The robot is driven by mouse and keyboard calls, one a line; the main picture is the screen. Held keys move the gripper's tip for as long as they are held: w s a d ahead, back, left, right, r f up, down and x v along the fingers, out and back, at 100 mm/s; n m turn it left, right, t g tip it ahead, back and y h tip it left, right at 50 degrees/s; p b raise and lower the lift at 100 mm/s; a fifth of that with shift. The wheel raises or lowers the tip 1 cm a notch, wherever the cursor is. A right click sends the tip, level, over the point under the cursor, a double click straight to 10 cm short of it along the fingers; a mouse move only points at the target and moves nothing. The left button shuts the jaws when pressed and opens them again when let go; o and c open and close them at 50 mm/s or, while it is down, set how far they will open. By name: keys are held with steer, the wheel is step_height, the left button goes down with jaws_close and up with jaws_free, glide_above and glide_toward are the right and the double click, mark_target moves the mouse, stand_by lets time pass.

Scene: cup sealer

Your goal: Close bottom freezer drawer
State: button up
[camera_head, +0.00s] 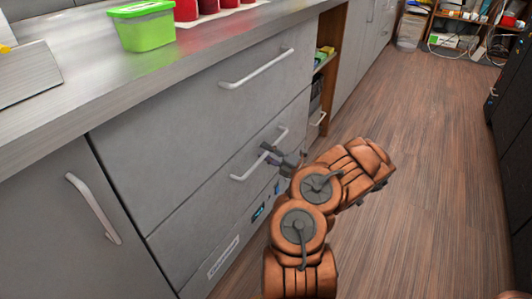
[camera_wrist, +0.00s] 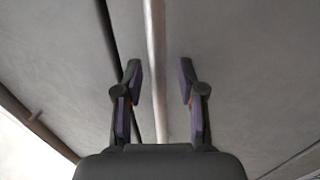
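The grey cabinet has an upper drawer (camera_head: 195,115) and a lower drawer (camera_head: 205,220), each with a long pale bar handle. My gripper (camera_head: 272,152) is at the lower drawer's handle (camera_head: 247,174), covering part of it. In the wrist view my gripper (camera_wrist: 159,75) is open, with one finger on each side of the handle bar (camera_wrist: 156,40). Gaps show between the bar and both fingers. The lower drawer looks nearly flush with the cabinet front; I cannot tell whether it is fully shut. A dark seam (camera_wrist: 107,35) runs beside the handle in the wrist view.
A green tub (camera_head: 145,30) and red containers (camera_head: 208,6) stand on the counter (camera_head: 80,65). An open shelf niche (camera_head: 326,65) is to the right. The wooden floor (camera_head: 430,170) is clear.

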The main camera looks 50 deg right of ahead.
steer(key=shift+s, duration=0.15)
steer(key=v, duration=1.1)
steer(key=shift+s, duration=0.35)
steer(key=shift+d+f, duration=0.1)
steer(key=shift+f, duration=0.05)
